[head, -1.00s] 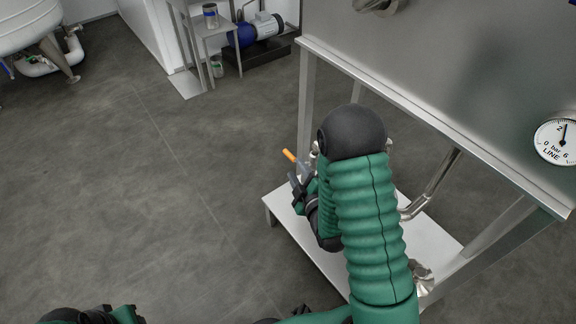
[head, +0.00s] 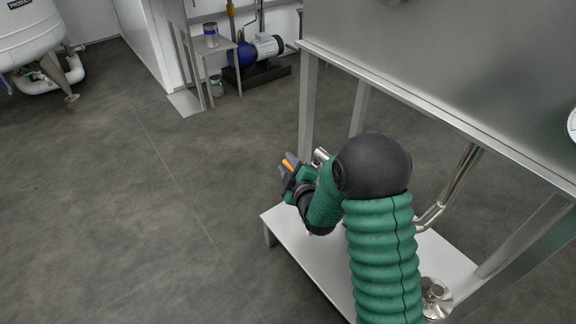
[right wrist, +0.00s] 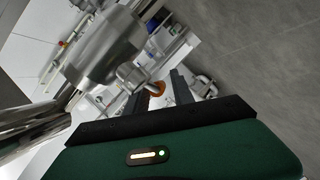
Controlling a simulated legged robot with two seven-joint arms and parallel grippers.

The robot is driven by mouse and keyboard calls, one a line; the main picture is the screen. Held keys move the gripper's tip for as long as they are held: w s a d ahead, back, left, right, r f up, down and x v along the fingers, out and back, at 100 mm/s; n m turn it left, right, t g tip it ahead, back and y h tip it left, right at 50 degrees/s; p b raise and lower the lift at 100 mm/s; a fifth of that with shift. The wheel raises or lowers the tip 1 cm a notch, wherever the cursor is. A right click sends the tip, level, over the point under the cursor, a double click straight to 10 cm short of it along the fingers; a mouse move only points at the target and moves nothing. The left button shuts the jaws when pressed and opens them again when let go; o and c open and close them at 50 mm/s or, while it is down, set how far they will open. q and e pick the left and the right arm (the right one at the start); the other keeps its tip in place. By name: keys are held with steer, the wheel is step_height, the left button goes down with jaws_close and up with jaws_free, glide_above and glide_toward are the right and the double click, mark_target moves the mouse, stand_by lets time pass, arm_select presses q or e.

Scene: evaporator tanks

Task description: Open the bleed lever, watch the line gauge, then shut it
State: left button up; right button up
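The bleed lever (head: 290,163) shows as an orange handle beside a steel valve pipe (head: 320,156), near the left post of the steel stand. My right gripper (head: 289,182) is at the lever, partly hidden by its own wrist. In the right wrist view the two dark fingers (right wrist: 159,92) stand apart, with the orange lever end (right wrist: 157,88) in the gap between them. Whether a finger touches it I cannot tell. The line gauge (head: 573,125) is cut off by the right edge and its needle is not visible. My left gripper is out of view.
A steel tank (head: 430,60) on a frame fills the upper right. A white lower shelf (head: 300,240) lies under my right arm. A pump (head: 262,48) and a small side table (head: 212,47) stand at the back.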

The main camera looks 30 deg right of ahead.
jaws_close()
steer(key=shift+s+a+f, duration=0.1)
steer(key=shift+f, duration=0.05)
stand_by(1.0)
